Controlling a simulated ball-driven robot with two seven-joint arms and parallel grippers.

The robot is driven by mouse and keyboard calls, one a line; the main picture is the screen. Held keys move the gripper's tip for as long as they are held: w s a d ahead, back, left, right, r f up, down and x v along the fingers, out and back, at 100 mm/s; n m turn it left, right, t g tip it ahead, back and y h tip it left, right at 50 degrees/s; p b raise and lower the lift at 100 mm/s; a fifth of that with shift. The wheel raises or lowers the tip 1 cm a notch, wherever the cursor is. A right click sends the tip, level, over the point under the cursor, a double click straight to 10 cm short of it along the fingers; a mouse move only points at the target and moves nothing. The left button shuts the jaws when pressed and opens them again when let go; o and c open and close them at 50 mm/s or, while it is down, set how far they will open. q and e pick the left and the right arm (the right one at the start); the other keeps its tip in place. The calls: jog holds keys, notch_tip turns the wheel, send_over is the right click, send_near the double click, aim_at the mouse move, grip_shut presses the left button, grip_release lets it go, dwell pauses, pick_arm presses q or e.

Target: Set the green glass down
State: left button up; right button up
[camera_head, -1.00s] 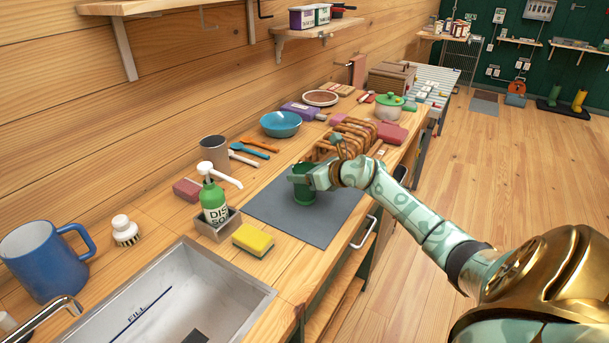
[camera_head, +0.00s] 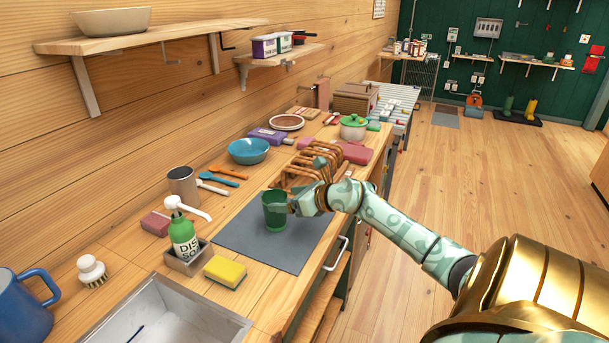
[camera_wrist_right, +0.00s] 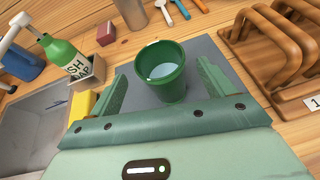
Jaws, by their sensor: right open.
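The green glass (camera_head: 275,212) stands upright on the grey mat (camera_head: 262,246) on the counter. In the right wrist view the glass (camera_wrist_right: 161,72) is apart from both fingers, ahead of and between their tips, and its open top shows a pale inside. My right gripper (camera_head: 292,207) is open beside the glass, on its right in the head view. In the wrist view my right gripper (camera_wrist_right: 162,80) has its two green fingers spread wide. My left gripper is not in view.
A wooden rack (camera_head: 315,165) stands just behind my right gripper. A green soap bottle (camera_head: 183,238) in a holder and a yellow sponge (camera_head: 225,271) sit left of the mat. The sink (camera_head: 165,318) is at the front left. Bare mat lies in front of the glass.

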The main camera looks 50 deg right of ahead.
jog(key=p+v, duration=0.1)
jog(key=v, duration=0.5)
jog(key=shift+s+r, duration=0.25)
jog(key=shift+s, duration=0.1)
